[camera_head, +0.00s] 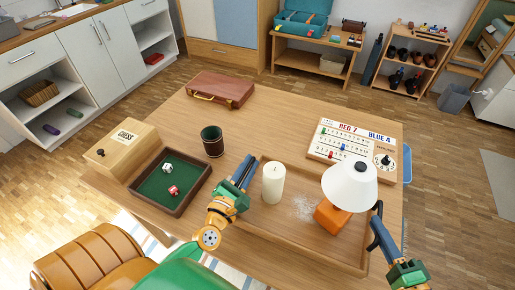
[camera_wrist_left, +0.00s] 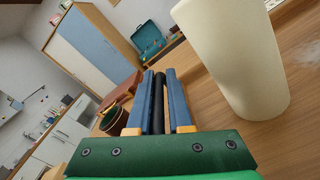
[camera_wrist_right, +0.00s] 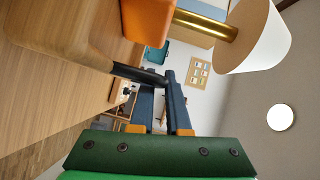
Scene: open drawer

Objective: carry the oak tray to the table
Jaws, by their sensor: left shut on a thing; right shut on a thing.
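The oak tray (camera_head: 300,240) is at the near right part of the wooden table (camera_head: 250,112). I cannot tell whether it touches the tabletop. A cream candle (camera_head: 273,183) and a lamp with white shade and orange base (camera_head: 332,216) stand upright on it. My left gripper (camera_head: 247,167) is shut on the tray's dark left handle (camera_wrist_left: 158,105). My right gripper (camera_head: 377,215) is shut on its dark right handle (camera_wrist_right: 140,75). The candle also shows close beside the left gripper in the left wrist view (camera_wrist_left: 240,65). The tray shows in the right wrist view (camera_wrist_right: 65,35).
On the table are a dice tray (camera_head: 150,203), a wooden box (camera_head: 122,150), a dark cup (camera_head: 212,142), a brown case (camera_head: 220,90) and a scoreboard (camera_head: 345,143) close behind the lamp. An orange-brown chair (camera_head: 85,265) stands at front left. The table's middle is clear.

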